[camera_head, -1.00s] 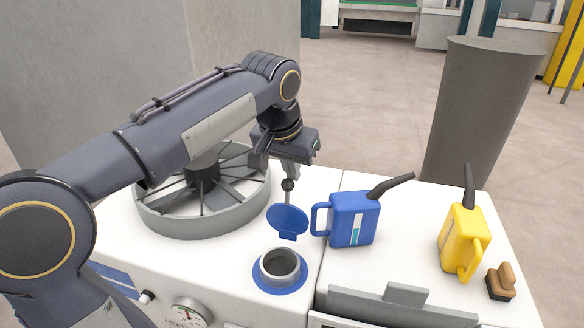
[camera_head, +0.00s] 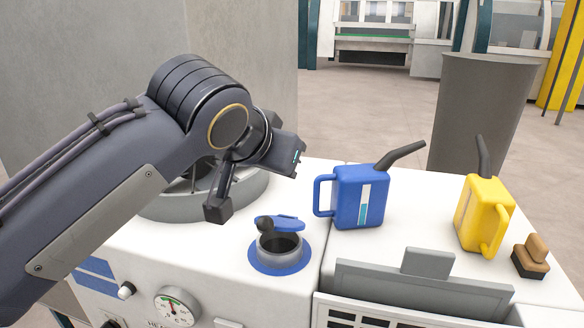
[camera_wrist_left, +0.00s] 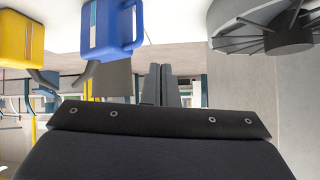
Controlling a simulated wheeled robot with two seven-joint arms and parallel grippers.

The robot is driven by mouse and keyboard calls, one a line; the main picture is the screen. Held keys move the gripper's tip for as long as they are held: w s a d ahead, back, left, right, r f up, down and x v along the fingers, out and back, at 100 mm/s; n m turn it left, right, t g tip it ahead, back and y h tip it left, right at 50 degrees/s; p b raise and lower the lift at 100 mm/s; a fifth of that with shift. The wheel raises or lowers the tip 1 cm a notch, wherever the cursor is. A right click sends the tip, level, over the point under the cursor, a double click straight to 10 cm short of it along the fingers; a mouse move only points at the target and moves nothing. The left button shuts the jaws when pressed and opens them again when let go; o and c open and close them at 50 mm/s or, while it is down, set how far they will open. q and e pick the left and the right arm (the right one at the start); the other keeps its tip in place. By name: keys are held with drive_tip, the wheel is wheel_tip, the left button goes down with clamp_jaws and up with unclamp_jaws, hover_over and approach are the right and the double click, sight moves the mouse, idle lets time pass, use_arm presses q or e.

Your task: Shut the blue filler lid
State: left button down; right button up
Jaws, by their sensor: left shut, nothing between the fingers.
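The blue filler lid (camera_head: 286,223) hangs partly lowered above the grey filler neck (camera_head: 281,256), seen nearly edge-on. A gap shows the dark opening below it. A dark ball knob (camera_head: 265,226) on the lid points toward me. The neck stands in a blue ring (camera_head: 252,262) on the white machine top. My left gripper (camera_head: 288,155) is above and behind the lid, apart from it in the picture. The lid is not visible in that view. My right gripper is not in view.
A blue can (camera_head: 347,197) stands right of the filler, with a yellow can (camera_head: 473,220) and a brown-and-black brush (camera_head: 531,257) farther right. A round grey fan housing (camera_head: 245,195) lies behind my left arm. A grey panel (camera_head: 425,290) stands at the front right.

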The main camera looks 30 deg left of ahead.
sight(265, 219)
use_arm(q)
drive_tip(key=s+f+t+b, duration=0.1)
drive_tip(key=f+b, duration=0.1)
drive_tip(key=b, duration=0.2)
drive_tip(key=s+f+t+b, duration=0.1)
drive_tip(key=s+t+b, duration=0.1)
drive_tip(key=b, duration=0.2)
drive_tip(key=s+d+f+t+y+b, duration=0.1)
drive_tip(key=s+f+b, duration=0.1)
drive_tip(key=b, duration=0.2)
drive_tip(key=shift+s+d+f, duration=0.1)
drive_tip(key=shift+s+f, duration=0.1)
drive_tip(key=shift+f, duration=0.15)
drive_tip(key=s+d+f+t+b, duration=0.1)
drive_tip(key=s+f+t+b, duration=0.3)
drive_tip(key=b, duration=1.3)
drive_tip(key=shift+f+t+y, duration=0.4)
drive_tip(key=shift+f+t, duration=0.2)
drive_tip(key=shift+f, duration=1)
